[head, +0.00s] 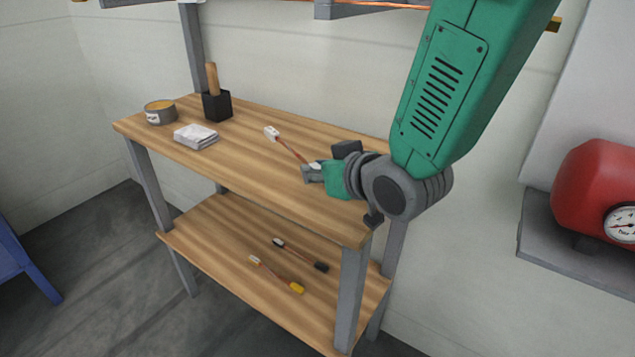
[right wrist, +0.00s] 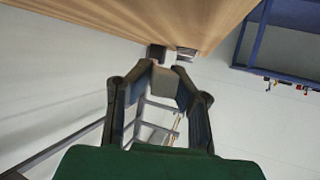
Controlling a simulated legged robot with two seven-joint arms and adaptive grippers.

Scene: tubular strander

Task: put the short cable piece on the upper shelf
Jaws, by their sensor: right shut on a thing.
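A short cable piece (head: 289,149) with a thin reddish-brown wire and a white connector at its far end is at the upper wooden shelf (head: 250,160) of the bench. My right gripper (head: 309,172) is shut on its near end, over the right part of that shelf. I cannot tell whether the cable touches the wood. In the right wrist view, the fingers (right wrist: 170,62) meet close to the wooden board (right wrist: 150,20), and the cable is mostly hidden. My left gripper is not in view.
The upper shelf also bears a tin (head: 160,113), a white folded stack (head: 195,137) and a mallet (head: 216,100) on the left. The lower shelf (head: 215,255) holds a yellow-ended cable (head: 277,274) and a black-ended cable (head: 300,255). A red tank (head: 595,190) stands right.

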